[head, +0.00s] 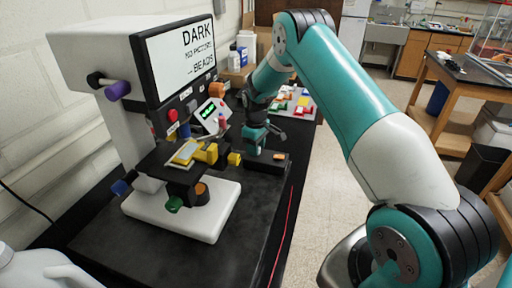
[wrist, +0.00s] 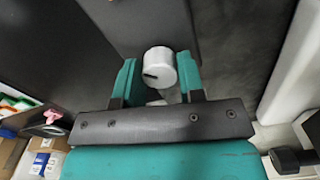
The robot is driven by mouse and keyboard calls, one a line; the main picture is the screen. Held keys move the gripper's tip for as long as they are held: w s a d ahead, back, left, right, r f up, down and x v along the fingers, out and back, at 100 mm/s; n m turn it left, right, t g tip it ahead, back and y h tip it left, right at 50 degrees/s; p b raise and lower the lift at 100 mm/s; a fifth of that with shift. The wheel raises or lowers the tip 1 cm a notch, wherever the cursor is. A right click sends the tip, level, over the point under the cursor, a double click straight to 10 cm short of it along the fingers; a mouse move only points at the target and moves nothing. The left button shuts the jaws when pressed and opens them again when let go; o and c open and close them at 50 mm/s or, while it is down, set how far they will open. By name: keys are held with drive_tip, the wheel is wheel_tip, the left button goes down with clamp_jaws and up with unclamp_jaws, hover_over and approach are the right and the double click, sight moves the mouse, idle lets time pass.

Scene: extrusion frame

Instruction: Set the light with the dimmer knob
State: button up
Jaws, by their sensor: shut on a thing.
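The dimmer knob (wrist: 160,66) is a pale grey cylinder with a dark mark on its face, seen in the wrist view. My gripper (wrist: 158,78) has its teal fingers on either side of the knob and is shut on it. In the head view my gripper (head: 256,138) reaches down to a low dark box (head: 267,165) with a small orange patch, and hides the knob. The white microscope (head: 190,218) stands to the left. Its screen (head: 181,57) reads "DARK", "NO PICTURE" and "BEADS".
A small device with a green display (head: 209,112) stands behind the microscope stage. Coloured knobs, including a yellow one (head: 206,153), stick out near my gripper. A tray of coloured pieces (head: 300,103) lies farther back. The black bench top (head: 150,245) is clear in front.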

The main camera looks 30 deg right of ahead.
drive_tip(key=m+b, duration=0.3)
drive_tip(key=m, duration=0.1)
drive_tip(key=shift+f, duration=0.1)
drive_tip(key=m+b, duration=0.3)
drive_tip(key=m, duration=0.3)
drive_tip(key=shift+w, duration=0.1)
drive_tip(key=shift+r+m, duration=0.2)
drive_tip(key=shift+m, duration=0.1)
idle(0.3)
drive_tip(key=o, duration=0.9)
wheel_tip(320, 180, up, 17)
drive_tip(key=b, duration=0.4)
drive_tip(key=shift+r, duration=0.2)
